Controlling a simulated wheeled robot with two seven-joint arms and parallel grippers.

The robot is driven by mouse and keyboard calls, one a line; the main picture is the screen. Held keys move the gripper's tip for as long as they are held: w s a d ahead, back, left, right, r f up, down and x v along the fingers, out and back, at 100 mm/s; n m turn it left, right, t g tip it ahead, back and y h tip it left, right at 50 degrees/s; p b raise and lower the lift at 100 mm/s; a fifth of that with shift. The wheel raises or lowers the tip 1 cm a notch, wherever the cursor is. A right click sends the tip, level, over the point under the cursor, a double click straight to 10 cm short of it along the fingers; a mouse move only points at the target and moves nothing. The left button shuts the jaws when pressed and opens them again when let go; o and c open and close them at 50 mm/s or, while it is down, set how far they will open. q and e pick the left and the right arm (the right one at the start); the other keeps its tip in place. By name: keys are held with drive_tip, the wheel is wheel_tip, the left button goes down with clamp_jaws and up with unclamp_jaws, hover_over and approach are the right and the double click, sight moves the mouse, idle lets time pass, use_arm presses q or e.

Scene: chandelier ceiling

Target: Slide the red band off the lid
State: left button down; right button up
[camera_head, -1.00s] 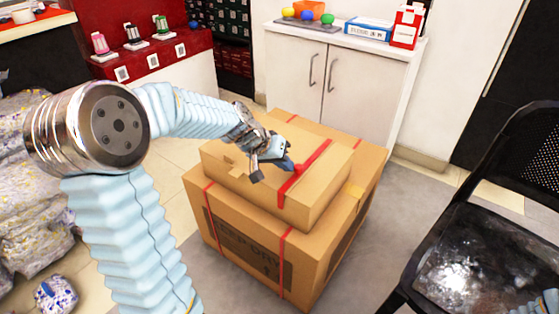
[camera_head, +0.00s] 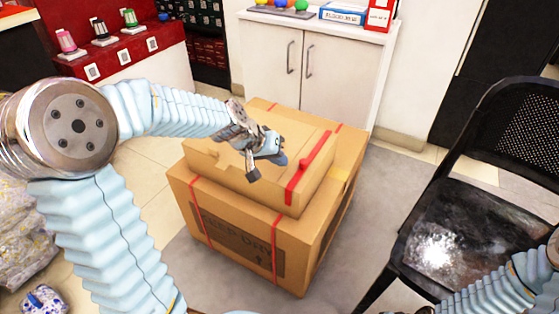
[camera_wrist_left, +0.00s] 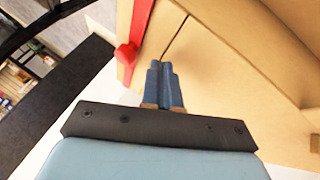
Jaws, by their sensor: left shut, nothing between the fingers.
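The lid (camera_head: 225,168) is a shallow cardboard box top on a larger carton. A red band (camera_head: 294,190) crosses it near its right end, with a round red knob (camera_head: 306,163) on it. The wrist view also shows the band (camera_wrist_left: 140,25) and knob (camera_wrist_left: 126,55). My left gripper (camera_head: 280,156) is over the lid, left of the band. Its blue fingers (camera_wrist_left: 163,85) are shut and empty, apart from the knob in the wrist view. Part of my right arm shows at lower right; its gripper is not in view.
The large carton (camera_head: 225,225) under the lid has its own red straps. A black chair (camera_head: 450,220) stands at right. A white cabinet (camera_head: 270,55) is behind, and a red display counter (camera_head: 105,40) is at back left. Bare floor lies between carton and chair.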

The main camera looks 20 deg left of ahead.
use_arm(q)
drive_tip(key=shift+s+a+r, duration=0.2)
drive_tip(key=shift+a, duration=0.2)
drive_tip(key=shift+s+a+r, duration=0.15)
drive_tip(key=shift+a+r, duration=0.05)
drive_tip(key=shift+a, duration=0.2)
drive_tip(key=p+v, duration=0.1)
drive_tip(key=v, duration=0.8)
use_arm(e)
drive_tip(key=shift+s+a+r, duration=0.3)
drive_tip(key=shift+a+r, duration=0.25)
drive_tip(key=shift+a, duration=0.05)
